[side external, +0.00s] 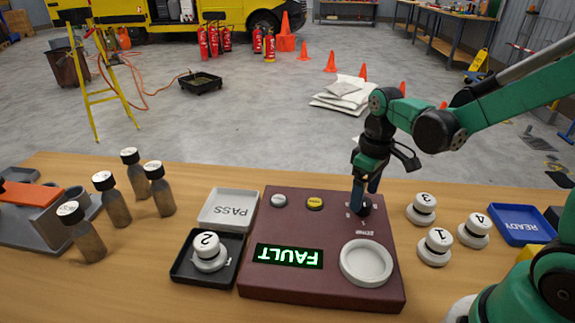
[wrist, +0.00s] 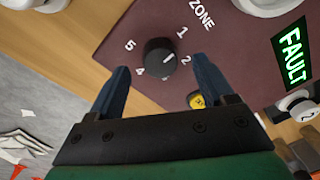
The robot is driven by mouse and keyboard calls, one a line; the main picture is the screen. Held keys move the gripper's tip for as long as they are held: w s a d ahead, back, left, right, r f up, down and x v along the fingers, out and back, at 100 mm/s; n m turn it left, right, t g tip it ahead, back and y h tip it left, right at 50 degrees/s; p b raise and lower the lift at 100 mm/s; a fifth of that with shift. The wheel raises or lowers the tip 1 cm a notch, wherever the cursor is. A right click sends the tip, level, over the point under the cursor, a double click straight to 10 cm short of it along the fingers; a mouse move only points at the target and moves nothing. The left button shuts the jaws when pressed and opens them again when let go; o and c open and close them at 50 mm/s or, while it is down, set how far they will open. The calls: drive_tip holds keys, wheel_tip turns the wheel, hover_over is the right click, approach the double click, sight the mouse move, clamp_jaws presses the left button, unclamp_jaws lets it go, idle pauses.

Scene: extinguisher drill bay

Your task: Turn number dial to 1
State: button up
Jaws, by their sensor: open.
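The black number dial (wrist: 160,57) sits on a dark red panel (wrist: 235,55) under the word ZONE. The numbers 1, 2, 4 and 5 show around it; another mark below the knob is hard to read. The dial's white line points right, roughly towards 2; its exact setting is hard to tell. My gripper (wrist: 160,75) is open, with one blue finger on each side of the dial, apart from it in the wrist view. In the side external view my gripper (side external: 363,195) points down at the panel's far right part and largely hides the dial.
The panel has a lit FAULT display (side external: 289,256), a round white dish (side external: 366,262), and white and yellow buttons (side external: 315,203). A black tray (side external: 183,270) holds puck 2. Pucks 1, 3 and 4 stand right of the panel, near a blue READY tray (side external: 521,225).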

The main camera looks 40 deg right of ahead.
drive_tip(key=shift+r, duration=1.9)
drive_tip(key=s+a+r+m+t, duration=0.2)
drive_tip(key=a+r+t, duration=0.1)
drive_tip(key=a+t, duration=0.2)
drive_tip(key=shift+a+r+t+h, duration=0.15)
drive_tip(key=shift+r+t+h, duration=0.2)
drive_tip(key=shift+t, duration=0.75)
drive_tip(key=shift+s, duration=0.1)
